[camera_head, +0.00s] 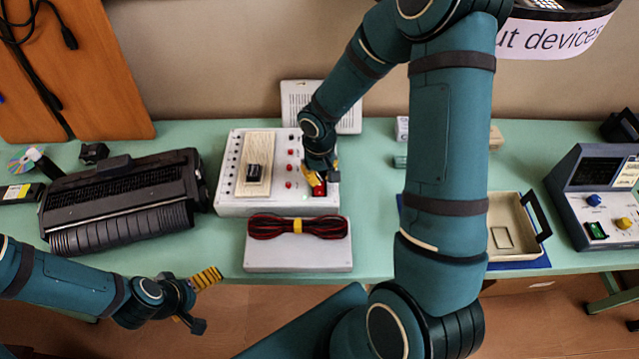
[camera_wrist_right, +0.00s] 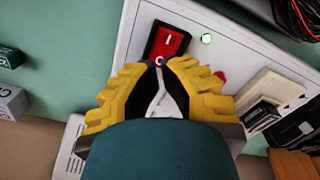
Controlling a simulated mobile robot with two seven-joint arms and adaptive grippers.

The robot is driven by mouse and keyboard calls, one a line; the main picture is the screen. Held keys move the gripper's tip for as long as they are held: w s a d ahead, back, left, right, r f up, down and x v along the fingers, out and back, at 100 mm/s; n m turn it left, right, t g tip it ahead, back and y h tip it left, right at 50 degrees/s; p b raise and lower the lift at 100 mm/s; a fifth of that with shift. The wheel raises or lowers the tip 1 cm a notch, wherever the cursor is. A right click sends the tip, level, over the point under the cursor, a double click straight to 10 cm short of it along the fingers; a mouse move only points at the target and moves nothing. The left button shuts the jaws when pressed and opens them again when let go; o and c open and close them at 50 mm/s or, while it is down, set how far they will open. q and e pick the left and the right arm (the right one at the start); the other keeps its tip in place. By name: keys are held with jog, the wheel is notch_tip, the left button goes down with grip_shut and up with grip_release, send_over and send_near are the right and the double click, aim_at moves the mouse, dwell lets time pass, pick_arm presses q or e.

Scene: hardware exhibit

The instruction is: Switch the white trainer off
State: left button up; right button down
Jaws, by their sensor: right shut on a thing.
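The white trainer (camera_head: 233,207) lies on the green table, with a beige breadboard and red knobs. Its red rocker switch (camera_head: 320,190) sits at its right front; the wrist view shows the switch (camera_wrist_right: 171,42) in a black frame, marked I and O. A small green light (camera_wrist_right: 207,39) glows beside it. My right gripper (camera_head: 321,180) points down at the switch. In the wrist view its yellow fingertips (camera_wrist_right: 158,66) are together at the switch's O end and partly cover it. My left gripper (camera_head: 207,300) is open and empty, in front of the table.
A box with coiled red and black leads (camera_head: 298,258) sits right in front of the trainer. A black ribbed machine (camera_head: 130,200) is on the left. An open beige tray (camera_head: 512,222) and a blue-grey instrument (camera_head: 597,200) are on the right. A white panel (camera_head: 348,120) stands behind.

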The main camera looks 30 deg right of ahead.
jog(key=shift+r+p, duration=1.6)
jog(key=shift+r, duration=1)
